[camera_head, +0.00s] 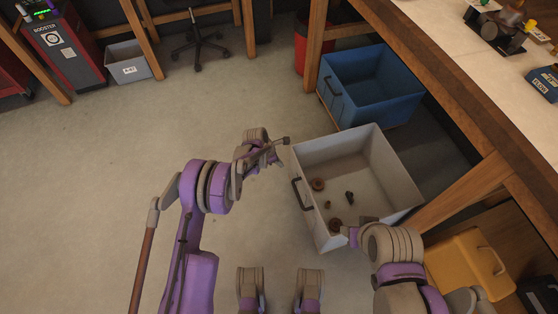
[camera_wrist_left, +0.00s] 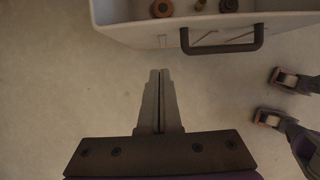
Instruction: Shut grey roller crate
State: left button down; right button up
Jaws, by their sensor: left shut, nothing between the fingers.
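The grey roller crate (camera_head: 311,213) stands pulled out from beneath the workbench, with its open top showing several small rusty parts inside. Its dark handle (camera_head: 301,194) is on the front wall, facing left. In the left wrist view the handle (camera_wrist_left: 222,44) is above and right of the fingertips. My left gripper (camera_head: 284,141) is shut and empty near the crate's front far corner; its fingers (camera_wrist_left: 160,74) point toward the front wall and appear apart from it. My right gripper (camera_head: 347,232) is at the crate's near side wall; its fingers are mostly hidden by its wrist.
A blue crate (camera_head: 340,106) stands just beyond the grey one, and a yellow crate (camera_head: 468,262) sits on the near side. Wooden bench legs (camera_head: 465,192) flank the grey crate. The floor to the left is clear.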

aim_at(297, 169)
pick_arm(q)
jog(key=w+d+f+b, duration=0.1)
jog(key=w+d+f, duration=0.1)
jog(key=d+f, duration=0.3)
jog(key=shift+d, duration=0.3)
pick_arm(e)
jog(key=shift+w+f, duration=0.1)
jog(key=shift+f, duration=0.65)
pick_arm(q)
jog(key=shift+d+f, duration=0.1)
jog(key=shift+d, duration=0.05)
pick_arm(e)
jog(key=shift+f, duration=0.1)
